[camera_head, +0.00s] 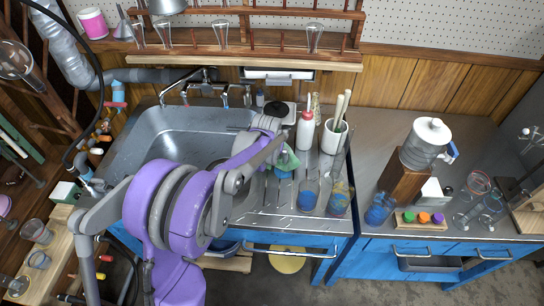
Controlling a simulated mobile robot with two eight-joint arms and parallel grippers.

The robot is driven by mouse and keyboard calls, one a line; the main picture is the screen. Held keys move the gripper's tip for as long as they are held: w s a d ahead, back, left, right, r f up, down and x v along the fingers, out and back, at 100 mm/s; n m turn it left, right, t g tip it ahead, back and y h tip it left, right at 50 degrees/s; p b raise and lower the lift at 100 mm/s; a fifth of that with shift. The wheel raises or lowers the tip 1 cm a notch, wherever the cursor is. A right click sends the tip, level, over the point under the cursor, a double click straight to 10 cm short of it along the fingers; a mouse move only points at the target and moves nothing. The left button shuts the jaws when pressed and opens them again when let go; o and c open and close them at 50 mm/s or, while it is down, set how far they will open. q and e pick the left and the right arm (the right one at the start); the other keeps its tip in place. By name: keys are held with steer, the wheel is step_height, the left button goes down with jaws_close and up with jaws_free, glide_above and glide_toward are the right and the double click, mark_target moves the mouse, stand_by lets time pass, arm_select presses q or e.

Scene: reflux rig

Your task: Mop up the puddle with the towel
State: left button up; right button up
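My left arm comes in from the lower left and reaches over the sink's right edge. Its gripper, near the grey wrist end, is hidden behind the arm, so I cannot see whether its fingers are open or shut. A green and blue cloth-like thing (289,160), possibly the towel, shows just right of the wrist on the metal drainboard; whether the gripper touches it is unclear. I cannot make out the puddle; part of the counter (277,192) is covered by my arm. My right gripper is not in view.
The sink basin (170,125) lies at the left. A white red-capped bottle (305,131), a white cup of sticks (332,138) and glassware with blue contents (308,192) crowd the right. A jug (425,146) stands on a wooden block farther right.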

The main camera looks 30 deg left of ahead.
arm_select(q)
steer(key=shift+f+b, duration=0.45)
steer(key=shift+f, duration=0.35)
jaws_close()
stand_by(0.4)
